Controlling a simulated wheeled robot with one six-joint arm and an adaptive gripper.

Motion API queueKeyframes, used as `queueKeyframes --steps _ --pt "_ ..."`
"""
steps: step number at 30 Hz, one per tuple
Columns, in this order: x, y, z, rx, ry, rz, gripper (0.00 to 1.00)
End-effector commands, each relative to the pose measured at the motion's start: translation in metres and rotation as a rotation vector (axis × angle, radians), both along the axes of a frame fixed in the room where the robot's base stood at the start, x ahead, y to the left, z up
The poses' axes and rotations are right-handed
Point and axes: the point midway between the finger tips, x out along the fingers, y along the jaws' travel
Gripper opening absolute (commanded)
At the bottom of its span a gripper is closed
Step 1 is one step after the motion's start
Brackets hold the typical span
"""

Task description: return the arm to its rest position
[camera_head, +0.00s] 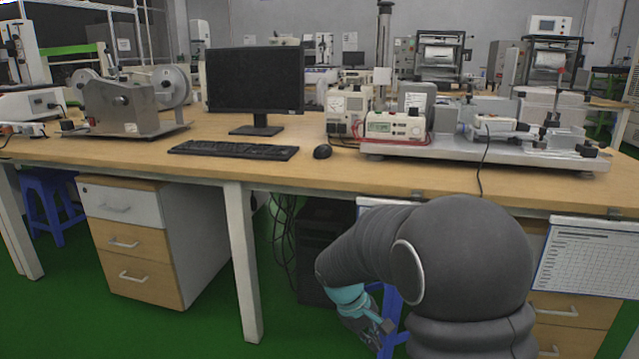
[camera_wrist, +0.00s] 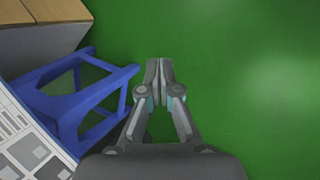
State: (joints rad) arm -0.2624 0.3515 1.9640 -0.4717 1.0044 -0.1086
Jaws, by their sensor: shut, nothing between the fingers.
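My gripper (camera_wrist: 159,70) is shut and empty in the wrist view, its fingertips together over the green floor. In the head view my dark grey arm is bent down in front of the bench at the right. My gripper (camera_head: 382,330) shows there low, below the bench top, partly in front of a blue stool (camera_head: 392,305). The same stool shows in the wrist view (camera_wrist: 62,104) to the left of the fingers, with a small gap between them.
The wooden bench (camera_head: 340,176) carries a monitor (camera_head: 255,80), keyboard (camera_head: 233,150), mouse (camera_head: 322,152) and test machines (camera_head: 490,125). A drawer cabinet (camera_head: 139,240) stands below left. Paper charts (camera_head: 590,258) hang at the right. Green floor (camera_wrist: 250,80) is clear right of the fingers.

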Motion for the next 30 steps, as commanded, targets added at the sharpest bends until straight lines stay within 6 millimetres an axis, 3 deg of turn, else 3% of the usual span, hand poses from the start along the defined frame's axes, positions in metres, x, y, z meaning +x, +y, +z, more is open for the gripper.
queueKeyframes --steps 3,15,24,30 --pt "-0.032 -0.003 0.028 0.081 -0.05 -0.102 0.0" --pt "-0.128 -0.008 0.096 0.325 -0.211 -0.379 0.0" --pt "-0.19 -0.015 0.135 0.465 -0.344 -0.496 0.0" --pt "-0.221 -0.025 0.162 0.517 -0.46 -0.528 0.0"
